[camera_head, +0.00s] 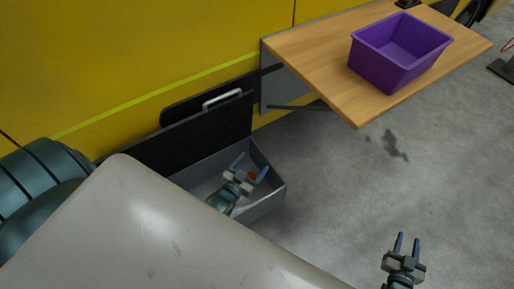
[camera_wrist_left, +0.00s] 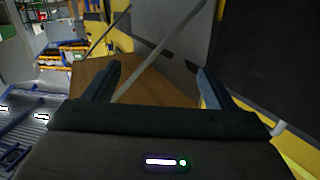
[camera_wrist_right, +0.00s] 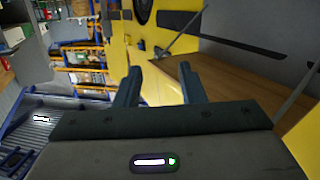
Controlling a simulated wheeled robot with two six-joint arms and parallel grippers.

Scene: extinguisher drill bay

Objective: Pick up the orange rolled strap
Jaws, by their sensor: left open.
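A small patch of orange, likely the rolled strap (camera_head: 252,175), shows inside the open grey drawer (camera_head: 270,196) at the yellow wall. The gripper partly hides it, so its full shape cannot be told. My left gripper (camera_head: 251,164) is open over the drawer, its fingers apart around or above the orange patch. Whether it touches the patch cannot be told. The left wrist view shows its spread fingers (camera_wrist_left: 155,84) with no strap between them. My right gripper (camera_head: 408,239) is open and empty over the grey floor; its fingers (camera_wrist_right: 160,86) also show apart in the right wrist view.
A wooden fold-down table (camera_head: 317,63) with a purple bin (camera_head: 378,70) juts from the yellow wall to the right of the drawer. The drawer's black front or lid (camera_head: 190,143) stands behind it. Grey floor (camera_head: 340,190) is clear between my grippers.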

